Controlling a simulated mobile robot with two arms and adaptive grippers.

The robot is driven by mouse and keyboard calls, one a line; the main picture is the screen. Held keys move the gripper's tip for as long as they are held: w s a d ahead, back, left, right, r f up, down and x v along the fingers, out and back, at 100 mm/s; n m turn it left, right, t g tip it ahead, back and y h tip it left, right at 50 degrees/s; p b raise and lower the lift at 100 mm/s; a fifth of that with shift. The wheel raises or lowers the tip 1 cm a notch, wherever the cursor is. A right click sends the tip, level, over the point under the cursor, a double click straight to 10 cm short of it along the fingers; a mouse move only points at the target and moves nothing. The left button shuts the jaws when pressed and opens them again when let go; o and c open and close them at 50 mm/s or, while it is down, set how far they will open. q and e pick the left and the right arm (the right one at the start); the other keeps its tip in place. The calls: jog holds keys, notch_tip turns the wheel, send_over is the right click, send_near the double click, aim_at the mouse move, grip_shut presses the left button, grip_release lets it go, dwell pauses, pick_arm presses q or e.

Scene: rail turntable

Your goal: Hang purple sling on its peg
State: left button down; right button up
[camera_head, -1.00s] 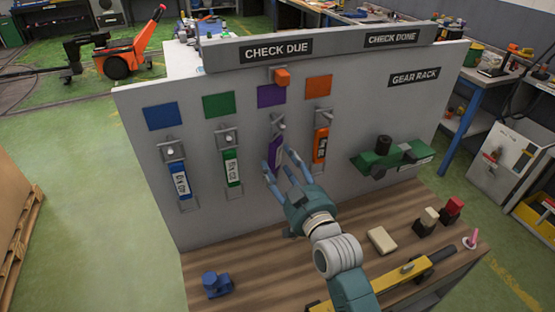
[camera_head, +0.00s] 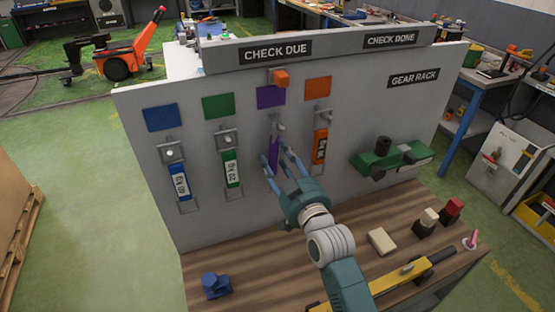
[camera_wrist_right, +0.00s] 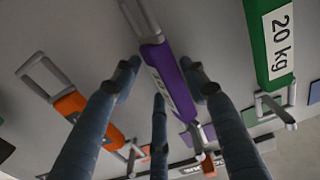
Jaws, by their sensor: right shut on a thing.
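The purple sling (camera_head: 275,147) is at the grey board in the third column, below the purple square (camera_head: 270,97). It also shows in the right wrist view (camera_wrist_right: 172,75), with a metal end fitting and a pale label. My right gripper (camera_head: 278,163) is shut on the sling, its blue-grey fingers around the strap. The purple sling's peg is at the upper end of the strap and largely covered; I cannot tell whether the end fitting is on it. My left gripper is not in view.
A blue sling (camera_head: 179,181) and a green sling (camera_head: 231,168) hang at left, an orange sling (camera_head: 320,147) close at right. A red-orange block (camera_head: 281,77) sits above the purple square. A green fixture (camera_head: 390,158) juts from the board. The wooden bench (camera_head: 250,260) holds small parts.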

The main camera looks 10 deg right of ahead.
jog(key=shift+f, duration=0.15)
dwell(0.5)
dwell(0.8)
jog(key=o, duration=0.5)
jog(key=shift+a+f, duration=0.1)
jog(key=shift+r+p, duration=0.2)
jog(key=shift+p, duration=0.1)
jog(key=shift+s, duration=0.15)
jog(key=shift+s+d+p, duration=0.35)
jog(key=shift+s+p, duration=0.3)
jog(key=shift+s, duration=0.95)
jog(key=shift+s+d+p, duration=0.3)
jog(key=shift+s+p, duration=0.3)
jog(key=shift+s, duration=1)
jog(key=shift+s+d+p, duration=0.35)
jog(key=shift+s+p, duration=0.3)
jog(key=shift+s, duration=0.95)
jog(key=shift+f, duration=0.1)
